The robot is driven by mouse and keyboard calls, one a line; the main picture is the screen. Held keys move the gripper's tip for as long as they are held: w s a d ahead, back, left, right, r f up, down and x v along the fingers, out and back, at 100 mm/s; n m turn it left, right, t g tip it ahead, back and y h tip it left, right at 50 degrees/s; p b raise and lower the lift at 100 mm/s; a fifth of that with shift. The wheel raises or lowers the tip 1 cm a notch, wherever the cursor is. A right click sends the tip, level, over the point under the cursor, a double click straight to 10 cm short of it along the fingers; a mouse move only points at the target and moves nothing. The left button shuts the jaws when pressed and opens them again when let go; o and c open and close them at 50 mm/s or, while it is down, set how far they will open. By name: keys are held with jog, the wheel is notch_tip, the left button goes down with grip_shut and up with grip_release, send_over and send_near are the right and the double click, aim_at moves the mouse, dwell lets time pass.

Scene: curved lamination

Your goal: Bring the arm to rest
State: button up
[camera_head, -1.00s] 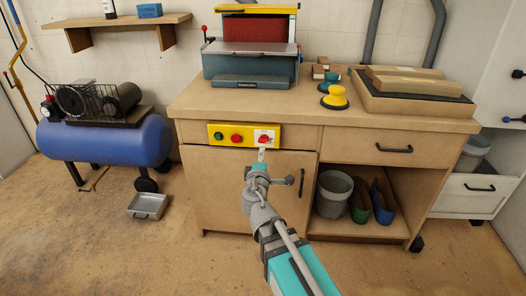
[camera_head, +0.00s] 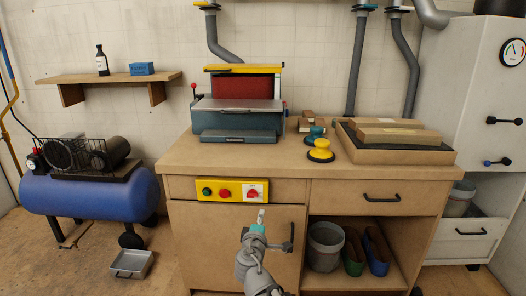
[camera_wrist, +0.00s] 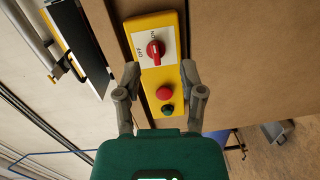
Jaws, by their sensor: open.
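My gripper (camera_head: 261,214) is in front of the cabinet, just below the yellow control panel (camera_head: 215,190) in the head view. In the wrist view my gripper (camera_wrist: 161,72) has its two fingers spread apart with nothing between them. The panel (camera_wrist: 174,77) lies beyond the fingers. The red rotary switch (camera_wrist: 155,49) on its white ON/OFF plate is past the fingertips, and no finger visibly touches it. The red button (camera_wrist: 163,92) and green button (camera_wrist: 168,109) show between the fingers. My arm runs down to the bottom edge of the head view.
The workbench (camera_head: 185,159) carries a drum machine (camera_head: 238,110), a yellow sander (camera_head: 320,151) and stacked boards (camera_head: 400,136). A bucket (camera_head: 325,246) stands in the open bay. A blue compressor (camera_head: 90,192) and metal tray (camera_head: 132,264) are on the left floor.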

jog(key=s+d+f+m+g+h+p, duration=0.1)
jog(key=d+f+m+g+h, duration=0.15)
jog(key=d+m+g, duration=0.4)
jog(key=s+d+f+m+g+h+p, duration=0.1)
jog(key=d+f+m+h, duration=0.2)
jog(key=d, duration=0.6)
jog(key=s+d+f+m+g+y+p, duration=0.2)
jog(key=s+f+m+g+y, duration=0.15)
jog(key=s+g, duration=0.2)
jog(key=s+d+f+m+g+y+p, duration=0.25)
jog(key=s+g+y, duration=0.2)
jog(key=s, duration=0.25)
notch_tip(320, 180, up, 38)
jog(key=p, duration=3.6)
jog(key=shift+w+a+f+p, duration=0.2)
jog(key=shift+a+f+p, duration=0.05)
jog(key=shift+a+p, duration=0.2)
jog(key=shift+s, duration=0.1)
